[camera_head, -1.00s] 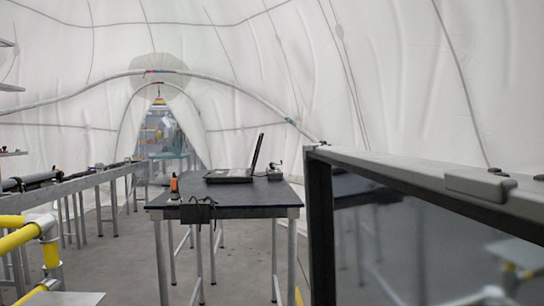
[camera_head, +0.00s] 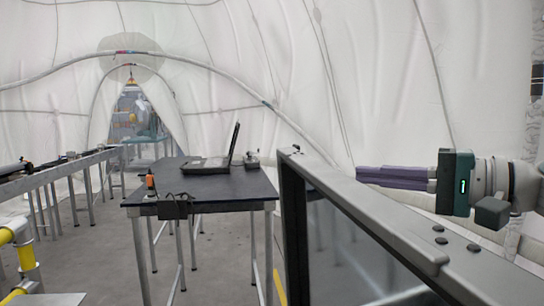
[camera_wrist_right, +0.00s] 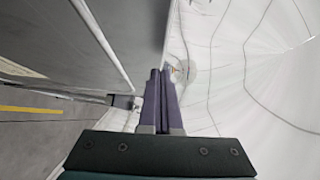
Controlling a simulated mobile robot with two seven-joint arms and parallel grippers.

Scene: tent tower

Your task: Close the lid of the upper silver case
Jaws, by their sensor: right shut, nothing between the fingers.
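A large grey panel with a dark inner frame (camera_head: 400,225) stands raised close in front at the right; it looks like the open lid of the silver case. The case body below is not clearly visible. My right gripper (camera_head: 358,175) is shut and empty, its purple fingers pointing left just above and behind the panel's top edge in the head view. In the right wrist view the fingers (camera_wrist_right: 160,72) lie together beside a grey panel face (camera_wrist_right: 132,25), and I cannot tell whether they touch it. My left gripper is out of view.
A dark table (camera_head: 205,186) with an open laptop (camera_head: 212,161) stands ahead. A metal rack (camera_head: 75,165) runs along the left, with a yellow rail (camera_head: 27,258) nearer. The white tent wall (camera_head: 400,70) lies behind my right gripper. Floor between rack and table is clear.

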